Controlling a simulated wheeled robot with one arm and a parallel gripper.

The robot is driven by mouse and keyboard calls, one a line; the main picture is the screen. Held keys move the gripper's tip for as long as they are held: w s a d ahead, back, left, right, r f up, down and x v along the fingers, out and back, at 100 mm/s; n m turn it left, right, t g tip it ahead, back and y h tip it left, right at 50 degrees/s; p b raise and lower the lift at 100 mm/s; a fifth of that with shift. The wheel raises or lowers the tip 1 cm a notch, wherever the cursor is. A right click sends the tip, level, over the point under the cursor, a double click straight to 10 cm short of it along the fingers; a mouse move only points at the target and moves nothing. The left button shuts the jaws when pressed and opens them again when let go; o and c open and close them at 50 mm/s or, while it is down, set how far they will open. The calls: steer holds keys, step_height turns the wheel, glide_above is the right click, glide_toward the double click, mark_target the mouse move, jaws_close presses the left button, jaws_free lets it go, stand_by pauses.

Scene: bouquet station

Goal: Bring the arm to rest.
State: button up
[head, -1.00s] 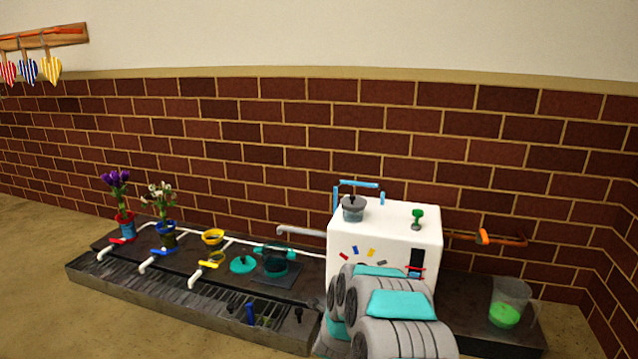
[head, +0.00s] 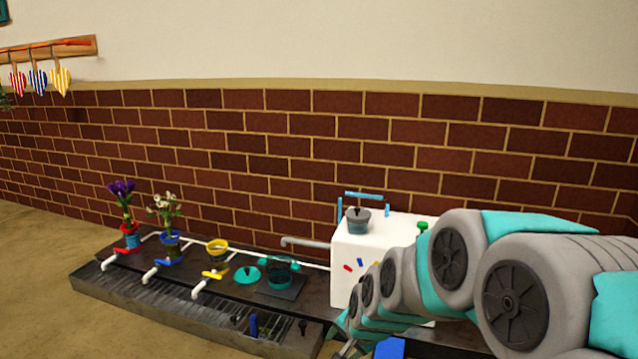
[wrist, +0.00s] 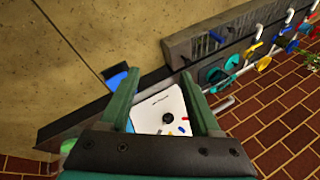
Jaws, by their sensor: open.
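My gripper (wrist: 161,76) is open in the wrist view, with two green fingers spread apart. I see nothing held between them. The white machine (wrist: 158,104) shows beyond and between the fingers; I cannot tell the distance. In the head view my grey and teal arm (head: 460,265) reaches from the right edge down to the bottom middle. It crosses in front of the white machine (head: 375,245) and hides its lower right part. The gripper's fingers are not clear in the head view.
Purple flowers (head: 122,188) and white flowers (head: 166,204) stand in pots on the dark bench (head: 95,275) at left. A grey pot (head: 358,221) sits on the machine. A blue object (head: 390,348) is at the bottom edge. The brick wall (head: 280,140) runs behind.

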steer(key=s+d+r+n+g+h, duration=0.1)
steer(key=s+d+r+n+g, duration=0.15)
steer(key=s, duration=0.85)
steer(key=s+d+r+n+g+h, duration=0.1)
steer(key=s+d+n+g, duration=0.2)
steer(key=s, duration=0.8)
steer(key=s+d+r+n+g, duration=0.1)
steer(key=s+d+n+g, duration=0.3)
steer(key=s, duration=0.7)
step_height(320, 180, up, 14)
steer(key=m+t+p, duration=0.1)
steer(key=t+p, duration=0.1)
steer(key=p, duration=1.2)
steer(key=shift+w+d+r, duration=0.15)
steer(key=shift+w+d, duration=0.05)
steer(key=shift+d, duration=0.1)
